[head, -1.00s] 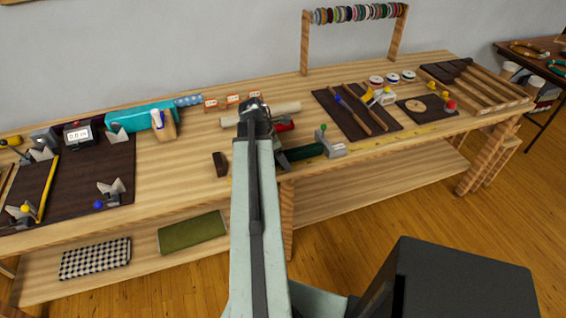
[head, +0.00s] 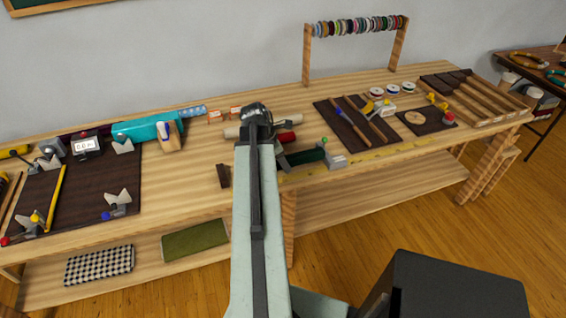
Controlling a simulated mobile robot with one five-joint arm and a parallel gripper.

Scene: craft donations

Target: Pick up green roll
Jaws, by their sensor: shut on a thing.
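The green roll (head: 306,156) is a dark green cylinder at the front of the workbench, right of my arm. My gripper (head: 284,161) shows only in part as a dark piece at the roll's left end; my forearm and wrist hide the rest. It is shut on the green roll. I cannot tell whether the roll is clear of the bench top. The roll's right end is close to a grey clamp with a green knob (head: 333,159).
A red roll (head: 284,137) and a cream roll (head: 288,120) lie just behind. A dark wooden block (head: 223,176) sits left of my arm. A dark mat with sticks (head: 345,122) lies to the right. A yellow ruler (head: 390,151) runs along the front edge.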

